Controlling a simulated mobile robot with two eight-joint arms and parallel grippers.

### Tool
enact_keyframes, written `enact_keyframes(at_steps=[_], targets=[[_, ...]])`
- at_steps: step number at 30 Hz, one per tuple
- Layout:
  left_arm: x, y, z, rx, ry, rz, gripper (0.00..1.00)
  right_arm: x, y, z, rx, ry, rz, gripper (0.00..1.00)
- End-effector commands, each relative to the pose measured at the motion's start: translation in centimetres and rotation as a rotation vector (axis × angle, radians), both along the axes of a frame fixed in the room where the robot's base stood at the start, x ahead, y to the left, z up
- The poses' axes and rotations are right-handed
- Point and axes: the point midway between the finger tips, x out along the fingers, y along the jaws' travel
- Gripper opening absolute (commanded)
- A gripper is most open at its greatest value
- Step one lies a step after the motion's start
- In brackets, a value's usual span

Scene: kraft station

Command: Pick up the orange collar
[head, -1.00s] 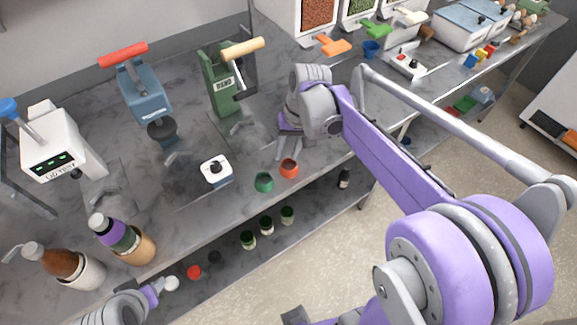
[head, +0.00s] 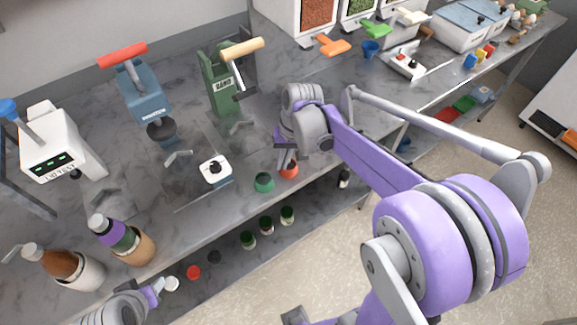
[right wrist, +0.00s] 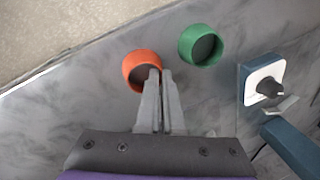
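The orange collar (head: 289,172) stands on the grey marbled bench near its front edge. It also shows in the right wrist view (right wrist: 140,70) as a short open ring. My right gripper (head: 286,160) is at the collar from above. In the right wrist view its fingers (right wrist: 161,72) are close together with a narrow gap, and the collar's near right wall lies between the tips. The collar looks upright on the bench; I see no clear gap under it. My left gripper (head: 158,286) is low at the left, and its fingers are too small to read.
A green collar (head: 264,182) stands beside the orange one, apart from it. A white-topped device with a black knob (head: 215,170) is further left. Jars and caps sit on the shelf below. A green hand press (head: 222,85) stands behind.

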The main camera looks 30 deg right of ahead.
Motion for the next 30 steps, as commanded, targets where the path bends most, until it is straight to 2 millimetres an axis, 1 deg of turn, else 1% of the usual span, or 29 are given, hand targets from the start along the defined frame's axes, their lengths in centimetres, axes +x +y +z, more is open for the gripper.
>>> enact_keyframes(at_steps=[9,14,17,24,27,30], targets=[[0.0,0.0,0.0,0.0,0.0,0.0,0.5,0.0,0.0,0.1,0.0,0.0,0.0,0.0],[0.1,0.0,0.1,0.0,-0.001,0.0,0.5,0.0,0.0,1.2,0.0,0.0,0.0,0.0],[0.1,0.0,0.3,0.0,-0.002,0.0,0.5,0.0,0.0,2.7,0.0,0.0,0.0,0.0],[0.3,0.0,0.7,0.0,-0.005,0.0,0.5,0.0,0.0,7.6,0.0,0.0,0.0,0.0],[0.3,0.0,0.8,0.0,-0.006,0.0,0.5,0.0,0.0,8.9,0.0,0.0,0.0,0.0],[0.3,0.0,0.8,0.0,-0.006,0.0,0.5,0.0,0.0,9.7,0.0,0.0,0.0,0.0]])
